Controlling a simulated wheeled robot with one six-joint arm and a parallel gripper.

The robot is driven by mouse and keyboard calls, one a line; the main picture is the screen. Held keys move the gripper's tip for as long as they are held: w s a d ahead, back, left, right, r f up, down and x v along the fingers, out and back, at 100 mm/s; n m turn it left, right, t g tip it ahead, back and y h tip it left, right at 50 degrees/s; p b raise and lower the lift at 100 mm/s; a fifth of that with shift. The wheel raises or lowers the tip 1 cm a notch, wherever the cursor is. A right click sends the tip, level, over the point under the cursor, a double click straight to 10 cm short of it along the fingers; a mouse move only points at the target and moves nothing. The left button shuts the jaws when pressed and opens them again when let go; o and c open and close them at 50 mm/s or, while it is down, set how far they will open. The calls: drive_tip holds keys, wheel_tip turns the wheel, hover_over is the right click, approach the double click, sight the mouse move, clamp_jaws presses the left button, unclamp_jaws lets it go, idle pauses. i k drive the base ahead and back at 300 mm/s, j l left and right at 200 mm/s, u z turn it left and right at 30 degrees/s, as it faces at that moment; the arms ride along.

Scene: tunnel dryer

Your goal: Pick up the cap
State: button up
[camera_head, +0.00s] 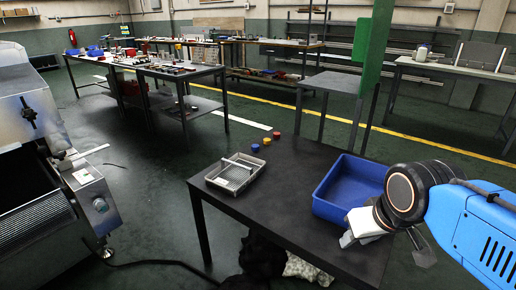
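My gripper (385,250) is at the table's right front, in front of the blue bin and well to the right of the caps. Its two grey fingers look spread apart, with nothing visible between them. My arm's wrist hides part of the area behind it.
A deep blue bin (350,183) stands on the right. The table's middle is clear. A green post (373,50) rises behind. A metal machine (45,170) stands at left.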

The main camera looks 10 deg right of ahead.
sight(255, 147)
drive_tip(key=i+j+z, duration=0.15)
drive_tip(key=j, duration=0.4)
drive_tip(key=j+z, duration=0.15)
drive_tip(key=j, duration=0.45)
drive_tip(key=i+j+z, duration=0.15)
drive_tip(key=i+j, duration=0.2)
drive_tip(key=i+j+z, duration=0.15)
drive_tip(key=i+j, duration=0.2)
drive_tip(key=j, duration=0.15)
drive_tip(key=i+j+z, duration=0.15)
drive_tip(key=i+j, duration=0.15)
drive_tip(key=j, duration=0.2)
